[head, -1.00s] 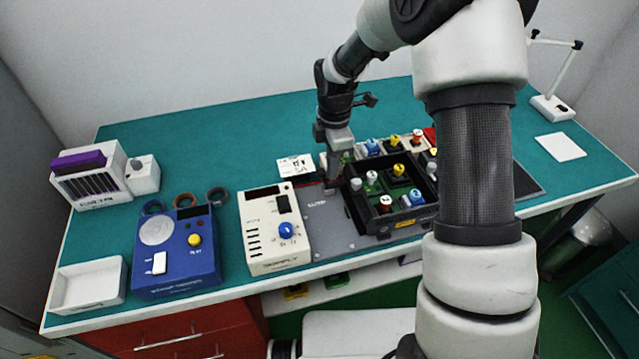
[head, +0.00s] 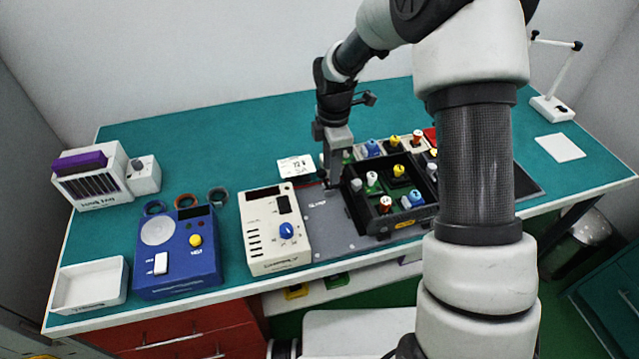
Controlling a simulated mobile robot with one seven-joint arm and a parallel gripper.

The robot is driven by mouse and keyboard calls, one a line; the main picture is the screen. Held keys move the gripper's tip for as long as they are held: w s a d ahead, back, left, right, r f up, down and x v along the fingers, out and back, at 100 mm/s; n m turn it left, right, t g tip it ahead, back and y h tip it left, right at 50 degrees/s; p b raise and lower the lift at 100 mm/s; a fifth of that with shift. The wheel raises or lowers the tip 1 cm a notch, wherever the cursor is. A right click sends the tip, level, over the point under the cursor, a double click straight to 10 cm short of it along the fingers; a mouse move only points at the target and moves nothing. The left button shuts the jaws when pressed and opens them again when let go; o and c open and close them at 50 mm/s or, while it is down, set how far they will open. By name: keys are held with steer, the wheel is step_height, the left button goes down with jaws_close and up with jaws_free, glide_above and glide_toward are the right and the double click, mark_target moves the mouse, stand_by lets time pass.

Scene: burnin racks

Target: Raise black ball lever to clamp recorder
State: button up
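My gripper (head: 333,179) points down at the left end of the black rack box, just behind the grey plate. Its fingers are small and partly merge with dark parts there, so I cannot tell whether they are open or shut. No recorder can be clearly told apart; the area around the fingers is partly hidden by my gripper.
The black rack box (head: 373,229) holds several coloured knobs, with more blocks behind it. A cream supply unit (head: 270,256), a blue tester (head: 178,277) and a white tray (head: 90,299) stand left. The teal table's back is clear.

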step_height(320, 180, up, 8)
steer(key=p, duration=0.5)
steer(key=shift+r, duration=0.2)
stand_by(0.4)
steer(key=s+d+r+m+t, duration=0.25)
steer(key=s+r+m, duration=0.3)
steer(key=r, duration=0.35)
steer(key=s+d+r+m+t, duration=0.1)
steer(key=s+d+r+m, duration=0.4)
steer(key=r, duration=0.5)
steer(key=s+d+r+m+t, duration=0.1)
steer(key=s+r+m, duration=0.1)
steer(key=s+m, duration=0.3)
steer(key=s+d+r+m+t, duration=0.1)
steer(key=s+m, duration=0.4)
steer(key=s, duration=0.5)
steer(key=shift+d+r, duration=0.2)
steer(key=shift+r, duration=0.3)
